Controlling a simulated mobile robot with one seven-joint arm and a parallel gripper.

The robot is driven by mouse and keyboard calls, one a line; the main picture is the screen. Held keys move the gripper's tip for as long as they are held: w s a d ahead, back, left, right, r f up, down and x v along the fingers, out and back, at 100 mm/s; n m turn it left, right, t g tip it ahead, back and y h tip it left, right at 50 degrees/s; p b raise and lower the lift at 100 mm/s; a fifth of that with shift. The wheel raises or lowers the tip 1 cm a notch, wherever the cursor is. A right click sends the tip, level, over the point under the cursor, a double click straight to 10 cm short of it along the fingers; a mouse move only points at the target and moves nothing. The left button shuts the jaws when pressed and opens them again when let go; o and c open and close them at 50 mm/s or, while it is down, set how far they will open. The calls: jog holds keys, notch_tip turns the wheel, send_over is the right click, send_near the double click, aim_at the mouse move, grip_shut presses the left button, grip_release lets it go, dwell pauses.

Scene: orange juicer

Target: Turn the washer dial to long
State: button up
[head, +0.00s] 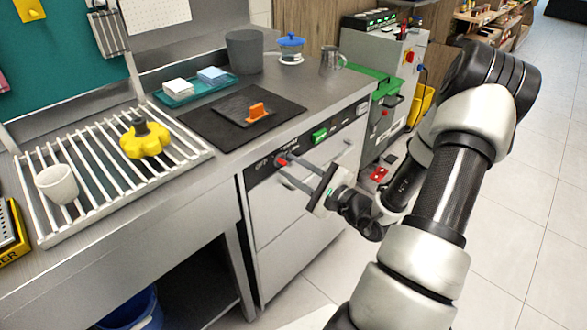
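The washer (300,235) is a grey-white front-panel machine under the counter, with a dark control strip along its top. A small red dial (282,161) sits at the left part of that strip. The letters "OFF" show just left of it, and other small lettering above it is too small to read. My gripper (285,165) reaches in from the right with its two fingers apart. The fingertips are at the dial, one on its upper right side and one below it. I cannot tell whether they touch it. The dial's exact pointing direction is unclear.
A green display or button (320,136) and a pale one (362,108) are farther right on the strip. On the counter are a black mat (215,132), a white rack (85,215) and a grey pot (244,52).

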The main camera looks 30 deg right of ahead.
grip_shut()
jog(key=shift+r+m+p, duration=0.1)
jog(key=shift+m+p, duration=0.2)
jog(key=shift+p, duration=0.05)
jog(key=m+p, duration=0.3)
jog(key=shift+r+m, duration=0.1)
jog(key=shift+m, duration=0.3)
jog(key=m+p, duration=0.3)
jog(key=shift+d+m, duration=0.1)
jog(key=shift+m, duration=0.2)
jog(key=m+p, duration=0.2)
jog(key=m, duration=0.1)
jog(key=shift+m+p, duration=0.3)
jog(key=m+p, duration=0.3)
jog(key=m, duration=0.3)
jog(key=shift+d+p, duration=0.1)
jog(key=shift+p, duration=0.25)
jog(key=m, duration=0.2)
jog(key=m+p, duration=0.1)
jog(key=m, duration=0.1)
jog(key=m+p, duration=0.1)
jog(key=m, duration=0.1)
jog(key=shift+f, duration=0.3)
jog(key=shift+m, duration=0.3)
